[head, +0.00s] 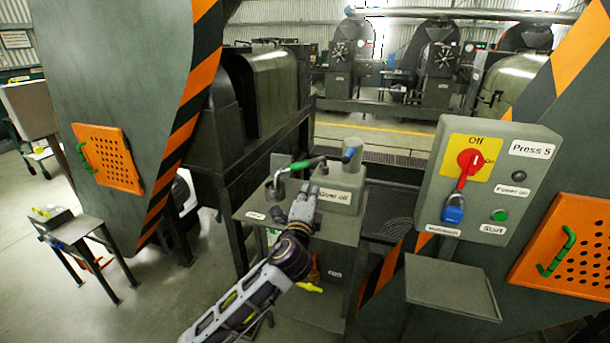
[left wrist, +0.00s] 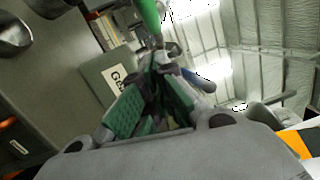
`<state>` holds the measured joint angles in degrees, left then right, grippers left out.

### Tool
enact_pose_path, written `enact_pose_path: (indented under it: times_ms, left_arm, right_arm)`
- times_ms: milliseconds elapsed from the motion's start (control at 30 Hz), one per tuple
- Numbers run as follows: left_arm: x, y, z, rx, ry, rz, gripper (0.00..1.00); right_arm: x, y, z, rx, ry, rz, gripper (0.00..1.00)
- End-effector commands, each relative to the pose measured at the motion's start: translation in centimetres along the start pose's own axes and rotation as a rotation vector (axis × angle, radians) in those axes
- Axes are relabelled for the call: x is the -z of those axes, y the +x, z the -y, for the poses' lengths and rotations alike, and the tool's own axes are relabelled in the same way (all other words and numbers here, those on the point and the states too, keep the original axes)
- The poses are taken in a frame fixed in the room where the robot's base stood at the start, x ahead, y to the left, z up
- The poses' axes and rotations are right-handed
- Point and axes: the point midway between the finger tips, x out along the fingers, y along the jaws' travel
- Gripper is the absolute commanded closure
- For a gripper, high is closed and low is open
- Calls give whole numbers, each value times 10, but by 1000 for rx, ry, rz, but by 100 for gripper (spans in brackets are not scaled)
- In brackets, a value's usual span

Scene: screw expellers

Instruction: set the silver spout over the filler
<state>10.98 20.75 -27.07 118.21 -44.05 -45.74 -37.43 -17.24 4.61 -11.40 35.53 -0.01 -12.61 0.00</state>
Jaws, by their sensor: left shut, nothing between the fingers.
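The silver spout (head: 279,178) is a bent pipe with a green handle (head: 306,163), above the left side of the grey stand. Its bent end is by a round metal cup (head: 275,192); I cannot tell whether this cup is the filler. My left gripper (head: 305,192) is shut and empty, just below the green handle and in front of the grey "Good oil" box (head: 337,197). In the left wrist view, the green handle (left wrist: 150,18) is just beyond the fingertips (left wrist: 160,62). I cannot tell whether they touch. My right gripper is not in view.
A blue-topped part (head: 352,151) rises from the box. The Press 5 switch panel (head: 487,180) with a red handle and blue padlock is to the right. An empty grey shelf (head: 450,287) is below it. A small table (head: 75,228) stands at the left.

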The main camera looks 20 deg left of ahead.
Motion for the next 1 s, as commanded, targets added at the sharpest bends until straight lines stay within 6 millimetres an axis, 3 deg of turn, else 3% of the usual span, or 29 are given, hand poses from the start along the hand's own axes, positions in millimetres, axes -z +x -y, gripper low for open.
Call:
enact_pose_path:
  times_ms: [467, 600, 1000]
  left_arm:
    - [0, 50, 2, 1, 1, 1, 100]
    - [-12, 62, 1, 0, 3, 2, 100]
    - [-29, 79, 0, 0, 1, 1, 100]
  right_arm:
    - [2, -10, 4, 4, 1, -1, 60]
    - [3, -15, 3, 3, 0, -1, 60]
    - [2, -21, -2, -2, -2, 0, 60]
